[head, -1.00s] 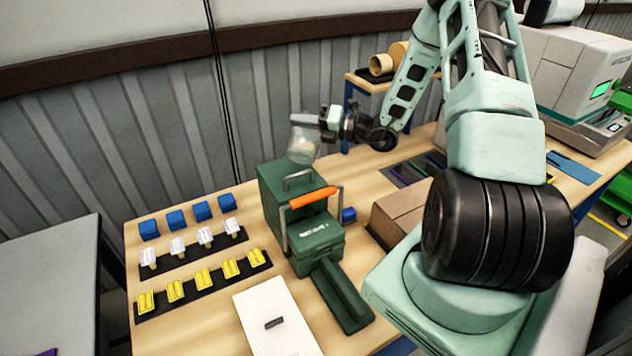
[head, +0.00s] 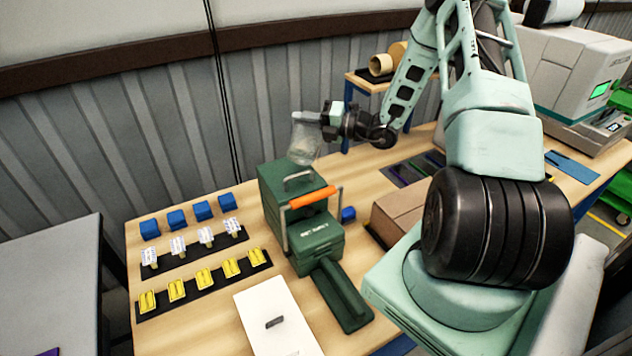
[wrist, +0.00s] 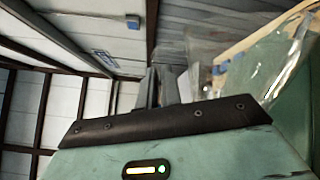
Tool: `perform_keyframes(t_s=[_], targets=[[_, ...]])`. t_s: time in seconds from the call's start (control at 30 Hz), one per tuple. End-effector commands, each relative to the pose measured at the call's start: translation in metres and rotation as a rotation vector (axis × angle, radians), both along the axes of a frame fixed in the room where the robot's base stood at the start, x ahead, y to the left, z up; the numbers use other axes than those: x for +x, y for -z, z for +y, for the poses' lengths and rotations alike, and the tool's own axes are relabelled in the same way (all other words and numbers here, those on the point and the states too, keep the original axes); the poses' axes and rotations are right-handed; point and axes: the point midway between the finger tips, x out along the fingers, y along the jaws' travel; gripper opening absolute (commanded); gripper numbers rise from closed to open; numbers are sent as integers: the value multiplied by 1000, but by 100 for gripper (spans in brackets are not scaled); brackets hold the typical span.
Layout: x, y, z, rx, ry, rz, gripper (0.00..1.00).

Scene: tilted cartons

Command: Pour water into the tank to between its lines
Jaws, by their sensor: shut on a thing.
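A clear jug (head: 304,140) is held in the air above the back of a green machine (head: 272,205), beside the grey wall. My gripper (head: 322,122) is shut on the jug at its right side. The jug looks tilted; its water level cannot be made out. In the wrist view, the clear jug (wrist: 268,62) shows partly at the right, next to my gripper (wrist: 168,88). The green machine has a metal handle on top and an orange grip bar (head: 313,197) in front. I cannot make out the tank's lines or its opening.
Blue blocks (head: 202,211), white pieces (head: 205,236) and yellow pieces (head: 203,278) stand in rows left of the machine. A white board (head: 280,318) lies in front. A brown carton (head: 402,213) stands at right.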

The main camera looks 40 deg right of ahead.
Motion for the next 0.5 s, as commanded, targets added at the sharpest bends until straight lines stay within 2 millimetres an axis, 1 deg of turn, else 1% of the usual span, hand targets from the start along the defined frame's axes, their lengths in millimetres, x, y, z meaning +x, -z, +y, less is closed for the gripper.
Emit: perform_keyframes(t_s=[0.5], targets=[[-2, 2, 5, 22, 0, 12, 0]])
